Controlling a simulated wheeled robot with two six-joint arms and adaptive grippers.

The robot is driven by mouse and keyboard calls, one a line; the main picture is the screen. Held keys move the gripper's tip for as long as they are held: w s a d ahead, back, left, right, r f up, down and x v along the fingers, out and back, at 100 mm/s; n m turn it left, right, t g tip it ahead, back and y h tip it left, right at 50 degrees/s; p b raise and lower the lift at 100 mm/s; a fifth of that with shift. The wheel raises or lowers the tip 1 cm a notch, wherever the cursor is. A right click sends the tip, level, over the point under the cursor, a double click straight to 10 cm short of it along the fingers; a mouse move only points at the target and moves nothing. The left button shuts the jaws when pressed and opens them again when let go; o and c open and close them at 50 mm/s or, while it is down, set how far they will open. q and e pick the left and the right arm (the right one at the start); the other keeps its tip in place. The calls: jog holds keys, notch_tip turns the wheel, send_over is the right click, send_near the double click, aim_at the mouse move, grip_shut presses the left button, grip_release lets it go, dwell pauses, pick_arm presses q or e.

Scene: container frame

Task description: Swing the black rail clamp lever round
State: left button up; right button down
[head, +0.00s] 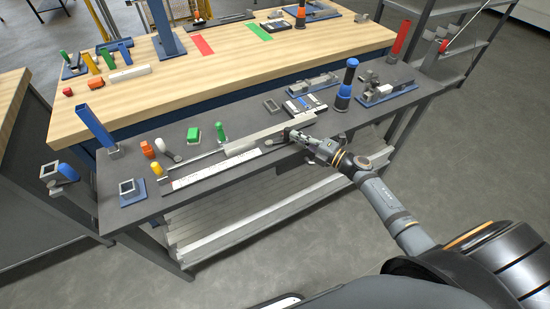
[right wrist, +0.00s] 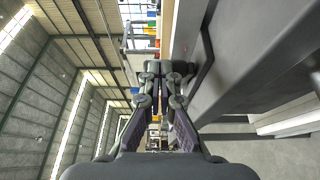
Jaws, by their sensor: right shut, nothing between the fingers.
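The silver rail (head: 268,135) lies along the grey front bench. A small black part (head: 288,133), which looks like the rail clamp with its lever, sits at the rail's right end. My right gripper (head: 298,136) reaches in from the lower right with its fingertips at this black part. I cannot tell if they touch it, and the fingers partly hide it. In the right wrist view, the right gripper's fingertips (right wrist: 158,68) are together with nothing between them. The lever cannot be made out clearly there. My left gripper is not in view.
A white scale strip (head: 215,170) lies in front of the rail. A blue-and-black post (head: 346,88) and a grey fixture on a blue plate (head: 386,92) stand to the right. A green block (head: 193,134) and several coloured knobs stand left. The wooden table (head: 235,68) is behind.

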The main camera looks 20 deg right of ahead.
jog(key=shift+w+d, duration=0.25)
jog(key=shift+w, duration=0.25)
dwell(0.3)
